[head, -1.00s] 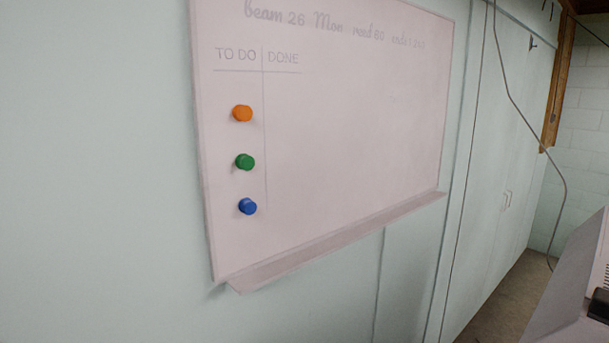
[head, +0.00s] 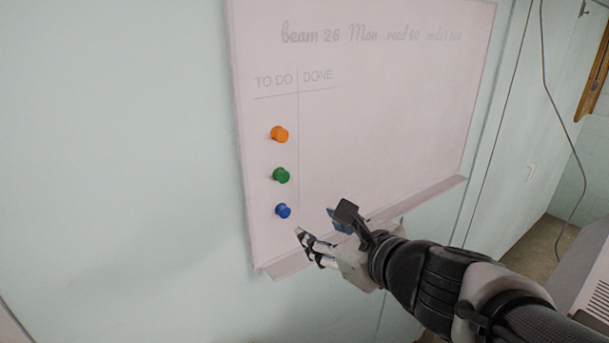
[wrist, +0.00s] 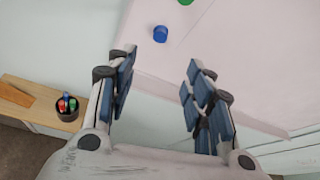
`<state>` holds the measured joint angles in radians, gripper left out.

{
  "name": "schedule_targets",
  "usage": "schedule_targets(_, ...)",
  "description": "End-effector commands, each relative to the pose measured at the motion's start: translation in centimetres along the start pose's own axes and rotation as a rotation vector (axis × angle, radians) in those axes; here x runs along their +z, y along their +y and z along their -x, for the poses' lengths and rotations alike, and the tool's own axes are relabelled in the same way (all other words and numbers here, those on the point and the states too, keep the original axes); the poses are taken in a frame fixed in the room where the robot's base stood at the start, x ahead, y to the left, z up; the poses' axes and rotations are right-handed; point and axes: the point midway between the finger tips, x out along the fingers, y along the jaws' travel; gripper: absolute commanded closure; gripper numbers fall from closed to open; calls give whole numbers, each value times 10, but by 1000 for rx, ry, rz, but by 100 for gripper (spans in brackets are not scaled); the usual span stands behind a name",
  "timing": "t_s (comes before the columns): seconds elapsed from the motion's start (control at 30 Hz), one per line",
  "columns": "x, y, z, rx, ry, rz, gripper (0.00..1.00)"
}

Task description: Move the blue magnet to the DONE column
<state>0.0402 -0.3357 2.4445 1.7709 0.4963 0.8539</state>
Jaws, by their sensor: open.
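The blue magnet (head: 283,211) is on the whiteboard in the TO DO column, the lowest of three magnets. It also shows in the wrist view (wrist: 160,34), ahead of and between the fingers. The DONE column (head: 319,130) lies just right of the dividing line and holds no magnet. My gripper (head: 315,222) is open and empty, below and to the right of the blue magnet and apart from it. In the wrist view my gripper (wrist: 158,85) shows its blue-padded fingers spread wide.
An orange magnet (head: 279,134) and a green magnet (head: 281,175) sit above the blue one in TO DO. The whiteboard (head: 400,120) has a ledge (head: 445,188) along its bottom edge. In the wrist view a dark cup of pens (wrist: 67,107) stands on a wooden surface (wrist: 30,98).

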Motion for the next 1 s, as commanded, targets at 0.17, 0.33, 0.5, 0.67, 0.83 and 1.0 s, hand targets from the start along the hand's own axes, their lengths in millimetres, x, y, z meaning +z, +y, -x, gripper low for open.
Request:
schedule_targets(0.17, -4, 3, -38, 6, 2, 1, 52)
schedule_targets(0.33, -3, 3, -72, 6, 2, 2, 52)
schedule_targets(0.5, -2, 2, -105, 4, 2, 3, 52)
schedule_targets(0.67, -2, 2, -129, 4, 2, 3, 52)
schedule_targets(0.83, -1, 1, -144, 2, 1, 3, 52)
schedule_targets(1.0, 0, 1, -148, 1, 0, 4, 52)
